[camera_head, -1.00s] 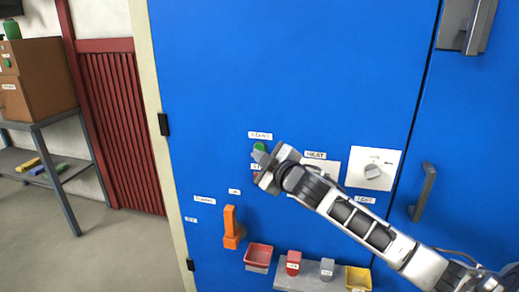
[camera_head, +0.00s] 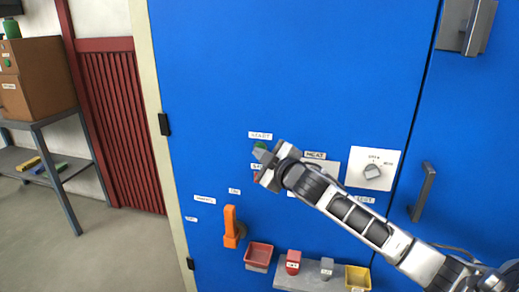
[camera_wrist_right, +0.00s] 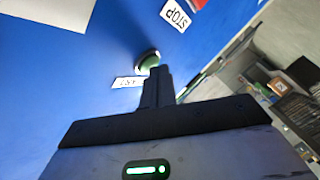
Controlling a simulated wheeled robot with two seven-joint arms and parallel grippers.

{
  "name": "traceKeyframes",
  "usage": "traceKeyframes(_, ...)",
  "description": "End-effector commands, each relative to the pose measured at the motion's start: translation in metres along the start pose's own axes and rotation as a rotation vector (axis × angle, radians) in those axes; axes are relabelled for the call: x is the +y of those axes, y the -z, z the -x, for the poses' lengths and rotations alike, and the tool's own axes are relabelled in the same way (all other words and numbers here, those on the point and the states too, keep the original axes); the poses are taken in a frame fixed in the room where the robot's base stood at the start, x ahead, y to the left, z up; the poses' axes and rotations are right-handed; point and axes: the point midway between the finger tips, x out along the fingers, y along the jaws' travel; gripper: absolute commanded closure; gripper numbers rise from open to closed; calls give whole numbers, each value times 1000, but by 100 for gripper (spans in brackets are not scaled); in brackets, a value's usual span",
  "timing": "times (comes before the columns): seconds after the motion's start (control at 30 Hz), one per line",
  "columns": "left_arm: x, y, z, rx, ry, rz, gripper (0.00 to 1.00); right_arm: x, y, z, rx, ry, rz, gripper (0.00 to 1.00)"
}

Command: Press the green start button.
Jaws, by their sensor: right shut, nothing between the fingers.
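The green start button (camera_head: 259,145) is on the blue panel under a START label (camera_head: 260,135), partly hidden by my right gripper (camera_head: 262,155) in the head view. In the right wrist view the green button (camera_wrist_right: 149,61) sits in a dark ring right at the tips of my shut, empty right gripper (camera_wrist_right: 158,72). The fingertips overlap the button's lower edge; I cannot tell whether they touch it. A STOP label (camera_wrist_right: 175,15) is close by. My left gripper is not in view.
An orange handle (camera_head: 231,227), a red bin (camera_head: 258,255), a red block (camera_head: 293,262), a grey block (camera_head: 327,268) and a yellow bin (camera_head: 357,278) are below. A door handle (camera_head: 423,192) is at right.

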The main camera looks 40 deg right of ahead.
Motion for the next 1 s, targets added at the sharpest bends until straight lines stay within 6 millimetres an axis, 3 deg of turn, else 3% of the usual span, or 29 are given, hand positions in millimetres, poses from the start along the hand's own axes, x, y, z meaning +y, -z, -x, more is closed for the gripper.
traceKeyframes(0.6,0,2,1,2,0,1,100,2,-2,-2,-2,0,0,100)
traceKeyframes(1.0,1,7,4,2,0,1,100,-7,6,9,-2,1,-1,100)
